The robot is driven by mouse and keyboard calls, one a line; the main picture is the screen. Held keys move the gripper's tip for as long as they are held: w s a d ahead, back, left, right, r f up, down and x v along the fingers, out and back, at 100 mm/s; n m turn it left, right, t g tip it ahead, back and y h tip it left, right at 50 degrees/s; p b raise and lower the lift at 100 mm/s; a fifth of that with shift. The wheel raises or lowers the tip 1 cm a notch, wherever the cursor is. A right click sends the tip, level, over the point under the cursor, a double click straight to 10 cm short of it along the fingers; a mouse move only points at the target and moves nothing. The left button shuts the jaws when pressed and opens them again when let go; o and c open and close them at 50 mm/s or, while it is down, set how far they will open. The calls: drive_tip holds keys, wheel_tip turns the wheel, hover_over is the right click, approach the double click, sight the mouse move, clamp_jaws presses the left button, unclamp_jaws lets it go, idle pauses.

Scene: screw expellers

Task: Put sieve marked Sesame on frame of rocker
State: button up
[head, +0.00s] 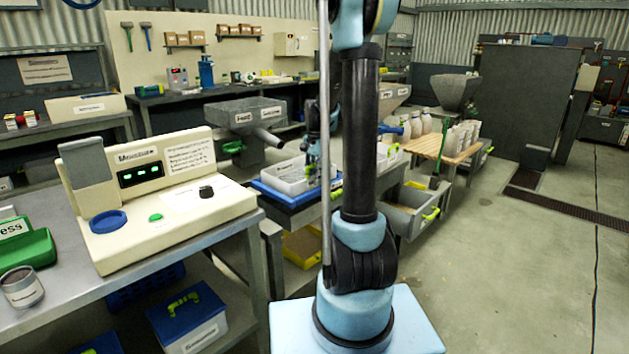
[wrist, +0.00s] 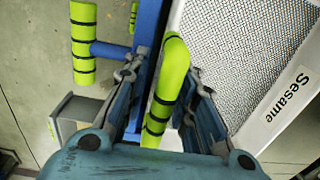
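The sieve marked Sesame (wrist: 240,50) fills the upper right of the wrist view, with grey mesh, a white rim and a black-lettered label. A lime-green handle with black bands (wrist: 167,90) sticks out from its near side. My gripper (wrist: 165,75) has one finger on each side of this handle, with a gap visible on the left. A blue bar (wrist: 148,50) runs beside the sieve. In the head view a white tray-like piece (head: 288,178) sits over a blue frame (head: 280,201); I cannot tell whether it is the Sesame sieve. My arm partly hides this area.
A second lime-green grip (wrist: 83,42) is joined to the blue bar. A cream measuring machine (head: 160,190) stands on the left bench. A grey bin (head: 405,212) and a wooden-topped table with white bottles (head: 445,146) are right of my arm. The floor at right is clear.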

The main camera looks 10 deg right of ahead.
wheel_tip(320, 180, up, 10)
drive_tip(key=shift+s, duration=0.1)
drive_tip(key=shift+s+r, duration=0.2)
drive_tip(key=shift+r, duration=0.2)
drive_tip(key=s+f+n, duration=0.3)
drive_tip(key=s+f, duration=0.1)
drive_tip(key=s, duration=0.7)
drive_tip(key=s+f+n+t, duration=0.1)
drive_tip(key=s+f+n, duration=0.3)
drive_tip(key=s, duration=0.8)
drive_tip(key=s+f+n+t, duration=0.1)
drive_tip(key=s+f+n, duration=0.3)
drive_tip(key=s, duration=0.7)
drive_tip(key=shift+s+f, duration=0.15)
drive_tip(key=shift+f, duration=0.2)
